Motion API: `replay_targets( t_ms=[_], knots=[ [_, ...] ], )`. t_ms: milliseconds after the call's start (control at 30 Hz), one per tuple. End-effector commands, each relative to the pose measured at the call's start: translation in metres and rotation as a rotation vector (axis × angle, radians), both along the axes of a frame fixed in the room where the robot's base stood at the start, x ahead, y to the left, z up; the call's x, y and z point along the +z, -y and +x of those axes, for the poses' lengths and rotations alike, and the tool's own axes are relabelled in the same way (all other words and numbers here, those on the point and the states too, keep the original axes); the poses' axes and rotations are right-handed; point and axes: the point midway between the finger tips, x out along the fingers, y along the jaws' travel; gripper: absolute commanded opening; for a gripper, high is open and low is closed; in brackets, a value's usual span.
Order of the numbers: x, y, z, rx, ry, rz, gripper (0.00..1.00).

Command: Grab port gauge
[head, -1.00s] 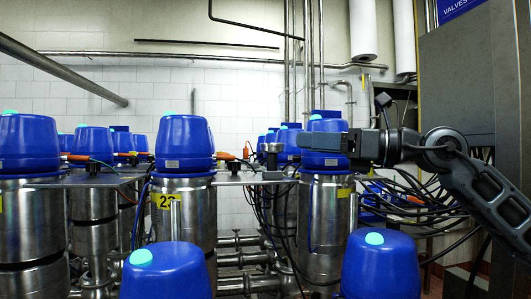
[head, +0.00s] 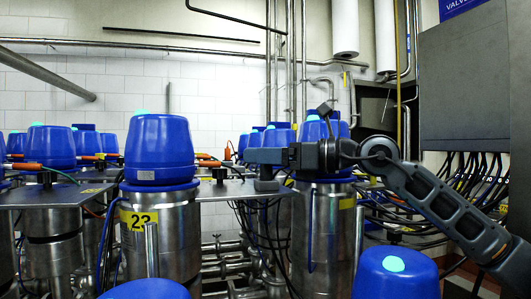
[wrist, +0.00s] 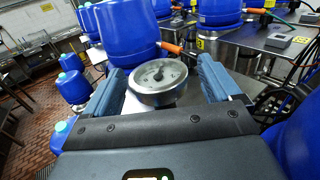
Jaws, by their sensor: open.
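The port gauge (wrist: 158,82) is a round metal dial with a pale face. In the wrist view it sits between the two blue-grey fingers of my open gripper (wrist: 159,70). A gap shows on the left side of the gauge and a wider one on the right, so the jaws are not closed on it. In the head view my gripper (head: 262,156) reaches left at the height of the blue valve caps. The gauge is mostly hidden by the gripper there.
A blue-capped valve (head: 160,150) with a yellow 23 label stands left of my gripper. Another blue cap (wrist: 124,30) is close beyond the gauge. Metal plates (head: 235,189), orange connectors and dark cables surround the valves. A grey cabinet (head: 465,90) stands at the right.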

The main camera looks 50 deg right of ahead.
Motion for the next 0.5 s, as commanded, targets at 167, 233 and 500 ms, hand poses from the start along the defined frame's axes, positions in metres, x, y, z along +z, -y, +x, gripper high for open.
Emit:
replay_targets(
  t_ms=[167, 233, 500],
  knots=[
    [0.001, -0.008, 0.019, 0.001, 0.0, 0.001, 0.9],
    [0.0, -0.009, 0.021, 0.0, 0.0, 0.001, 0.9],
    [-0.001, -0.009, 0.021, -0.001, 0.0, 0.001, 0.84]
  ],
)
